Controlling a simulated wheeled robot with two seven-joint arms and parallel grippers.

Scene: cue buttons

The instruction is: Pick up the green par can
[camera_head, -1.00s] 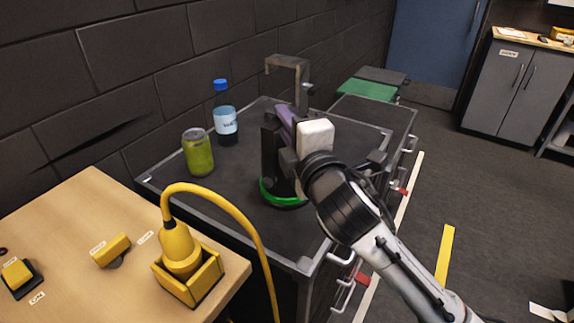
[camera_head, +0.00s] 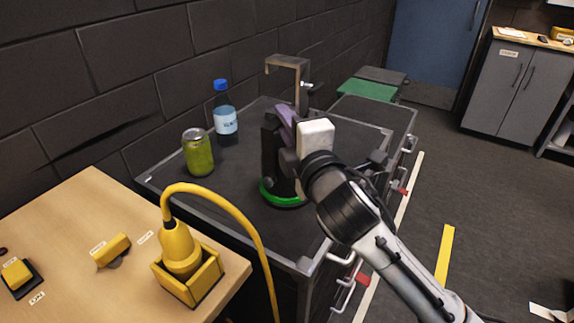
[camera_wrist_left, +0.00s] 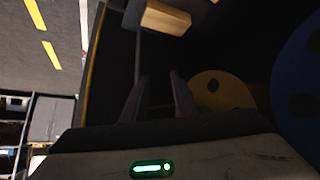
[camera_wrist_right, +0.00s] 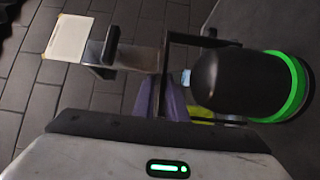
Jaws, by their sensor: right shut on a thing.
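The green par can (camera_head: 284,192) is a black can with a bright green ring. It stands ring-down on the dark case top in the head view. In the right wrist view the can (camera_wrist_right: 235,85) is at the right, with its green ring at the far right. My right gripper (camera_head: 288,118) is at the upper part of the can. Its purple fingers (camera_wrist_right: 160,95) are shut on the can's dark frame, but the exact contact is partly hidden. My left gripper (camera_wrist_left: 157,90) shows only in the left wrist view, with its fingers apart and nothing visible between them.
A green drink can (camera_head: 198,155) and a blue-capped bottle (camera_head: 225,117) stand left of the par can. A wooden table (camera_head: 95,205) with yellow buttons and a yellow cabled plug (camera_head: 180,245) is front left. A brick wall is behind.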

